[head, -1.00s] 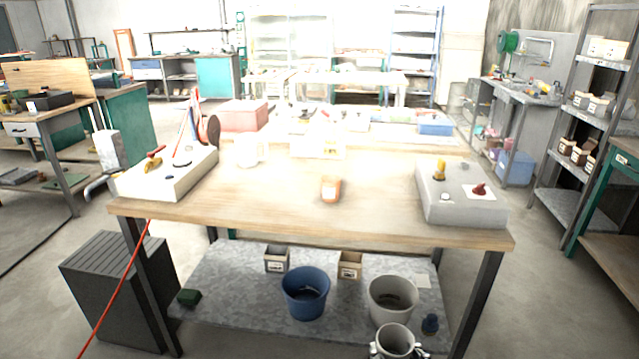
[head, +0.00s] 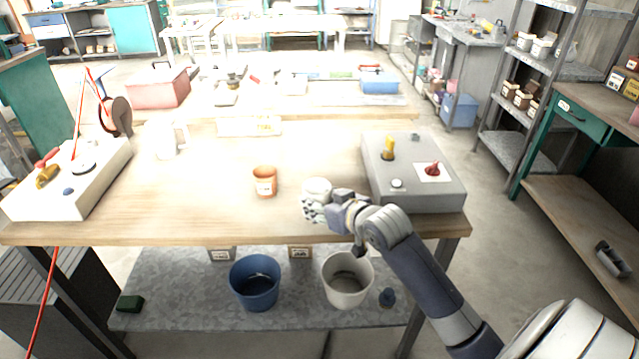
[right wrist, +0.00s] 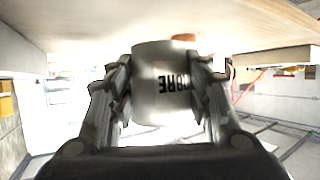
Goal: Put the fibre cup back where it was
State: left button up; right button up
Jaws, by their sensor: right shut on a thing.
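My right gripper (head: 322,205) is shut on the fibre cup (head: 316,187), a pale cup, near the front edge of the wooden table (head: 215,215). In the right wrist view the cup (right wrist: 160,80) sits between the two fingers (right wrist: 165,95), with part of a dark label that reads upside down. The head view does not show clearly whether the cup touches the tabletop. An orange cup (head: 264,180) stands on the table to the left of the held cup. My left gripper is not in view.
A grey control box (head: 415,195) with a yellow lever and red knob stands just right of my gripper. A blue bucket (head: 254,285) and a pale bucket (head: 346,282) stand on the lower shelf.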

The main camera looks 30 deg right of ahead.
aim_at(322, 193)
jog(key=w+d, duration=0.1)
jog(key=w, duration=0.1)
jog(key=w+d, duration=0.1)
jog(key=shift+w+d+f, duration=0.25)
jog(key=shift+w+d, duration=0.05)
jog(key=w+d, duration=0.1)
jog(key=w, duration=0.1)
jog(key=w+d, duration=0.2)
jog(key=w, duration=0.1)
jog(key=w+d+f+p, duration=0.1)
jog(key=w+d, duration=0.1)
jog(key=shift+w, duration=0.2)
jog(key=shift+w+d+f, duration=0.1)
jog(key=shift+w+d, duration=0.05)
jog(key=shift+w, duration=0.05)
notch_tip(322, 193, down, 2)
jog(key=shift+f+p, duration=0.15)
jog(key=shift+p, duration=0.3)
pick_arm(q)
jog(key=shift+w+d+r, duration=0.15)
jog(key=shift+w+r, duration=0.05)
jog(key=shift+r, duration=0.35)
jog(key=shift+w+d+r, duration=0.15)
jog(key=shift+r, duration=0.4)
pick_arm(e)
jog(key=shift+f, duration=0.55)
